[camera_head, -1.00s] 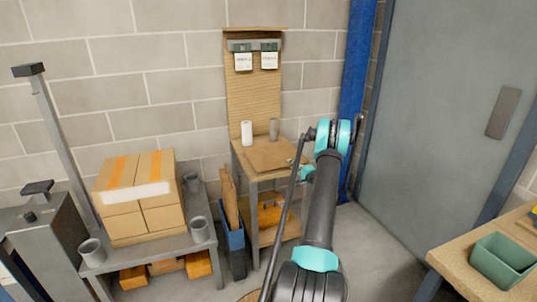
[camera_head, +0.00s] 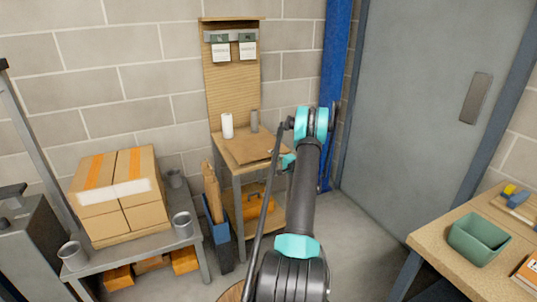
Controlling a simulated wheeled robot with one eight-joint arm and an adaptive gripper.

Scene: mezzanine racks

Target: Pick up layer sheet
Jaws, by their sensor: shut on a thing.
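A flat brown cardboard layer sheet (camera_head: 245,149) shows on the top of a small wooden stand against the block wall. My arm reaches to the stand from the lower middle. My gripper (camera_head: 279,156) is at the right edge of the sheet and is shut on it. The fingertips are small and partly hidden by my arm, so the exact grip is hard to see. Whether the sheet lies flat on the stand or is slightly raised cannot be told.
A white roll (camera_head: 227,125) and a grey cylinder (camera_head: 254,121) stand behind the sheet. A blue bin (camera_head: 222,245) with upright boards is left of the stand. A taped carton stack (camera_head: 118,195) sits on a grey table. A bench with a green bin (camera_head: 479,238) is at right.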

